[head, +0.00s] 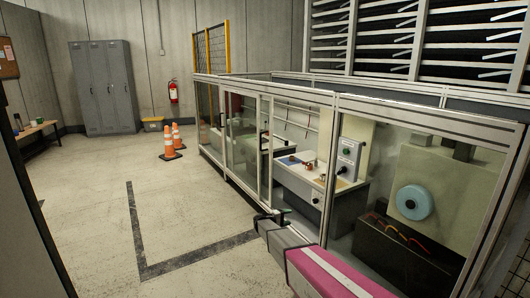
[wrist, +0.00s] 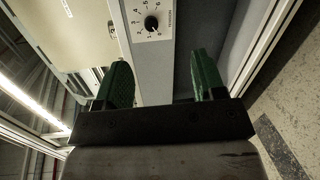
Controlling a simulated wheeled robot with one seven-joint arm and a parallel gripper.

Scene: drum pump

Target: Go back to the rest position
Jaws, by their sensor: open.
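My gripper (wrist: 162,82) shows in the wrist view with its two green fingers apart and nothing between them. In the head view my gripper (head: 273,216) is at the lower middle, in front of the glazed enclosure. A black rotary dial (wrist: 151,22) on a white numbered plate lies ahead of the fingers in the wrist view, apart from them. In the head view the dial (head: 315,198) is a small dark spot on the front of the white worktable (head: 297,178). No marker of a rest position shows.
The enclosure's metal frame (head: 331,160) and glass stand close to my arm. A control box (head: 348,158) and a blue round part (head: 414,202) are inside. Orange cones (head: 168,148), grey lockers (head: 103,90) and a bench (head: 36,129) stand farther back. The floor at left is clear.

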